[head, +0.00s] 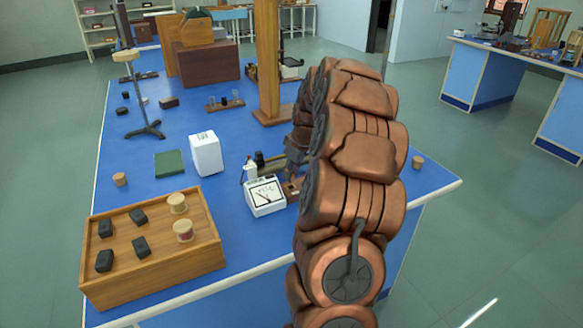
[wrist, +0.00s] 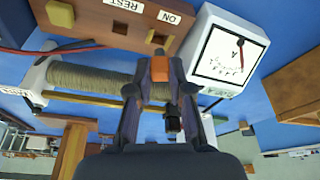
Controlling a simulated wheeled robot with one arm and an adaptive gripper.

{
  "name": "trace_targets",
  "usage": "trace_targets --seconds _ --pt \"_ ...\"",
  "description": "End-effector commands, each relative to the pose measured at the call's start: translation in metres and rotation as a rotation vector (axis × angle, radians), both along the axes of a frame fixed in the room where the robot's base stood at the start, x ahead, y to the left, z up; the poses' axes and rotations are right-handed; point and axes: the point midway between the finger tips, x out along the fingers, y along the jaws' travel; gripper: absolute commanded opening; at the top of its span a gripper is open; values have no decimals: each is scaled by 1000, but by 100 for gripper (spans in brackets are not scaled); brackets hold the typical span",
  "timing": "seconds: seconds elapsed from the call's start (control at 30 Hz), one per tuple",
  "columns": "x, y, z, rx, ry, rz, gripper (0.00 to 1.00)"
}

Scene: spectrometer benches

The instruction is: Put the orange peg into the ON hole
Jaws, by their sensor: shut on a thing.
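In the wrist view my gripper (wrist: 159,80) is shut on the orange peg (wrist: 160,68), which sits between the fingertips. The brown wooden block (wrist: 97,22) with the REST label (wrist: 124,4) and the ON label (wrist: 168,17) is just above the peg in that picture. Dark holes show in the block near the labels. The peg's end is close to the ON side; I cannot tell whether it touches the block. In the head view my gripper (head: 294,168) is beside the meter, largely hidden by my arm, and the peg cannot be made out.
A white meter (head: 265,195) stands next to the block. A rope-wound coil (wrist: 90,77) lies close to my gripper in the wrist view. A wooden post (head: 268,65) stands behind.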

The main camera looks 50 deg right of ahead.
Motion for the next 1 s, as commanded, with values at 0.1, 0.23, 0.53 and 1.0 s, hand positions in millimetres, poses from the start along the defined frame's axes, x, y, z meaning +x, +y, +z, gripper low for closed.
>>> trace_targets --seconds 0.1,0.23,0.53,1.0 --pt "-1 1 -7 2 2 0 0" --pt "-1 1 -14 2 2 1 0" --pt "0 0 -27 1 2 0 0" --pt "0 0 -29 0 1 0 25"
